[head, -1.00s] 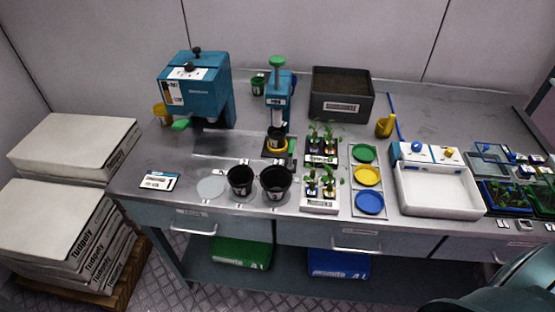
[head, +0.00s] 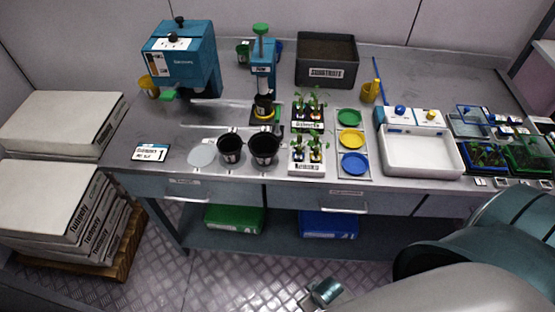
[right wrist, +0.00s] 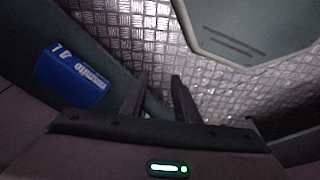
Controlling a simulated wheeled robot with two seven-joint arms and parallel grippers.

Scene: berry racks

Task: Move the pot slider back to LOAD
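A small dark pot (head: 264,103) with a yellow ring at its base stands under the blue press (head: 263,80), which has a green knob on top. The pot sits on the narrow slider area of the bench. The slider's markings are too small to read, and its handle cannot be made out clearly. My right gripper (right wrist: 160,80) shows in the right wrist view with its two fingers apart and nothing between them. It is over the floor, away from the slider. My left gripper is in neither view.
Two black pots (head: 230,147) stand at the bench front, beside seedling trays (head: 307,168) and a coloured dish rack (head: 352,142). A larger blue machine (head: 181,62) stands left. A substrate bin (head: 326,62) is behind. A blue box (right wrist: 72,78) lies below the bench.

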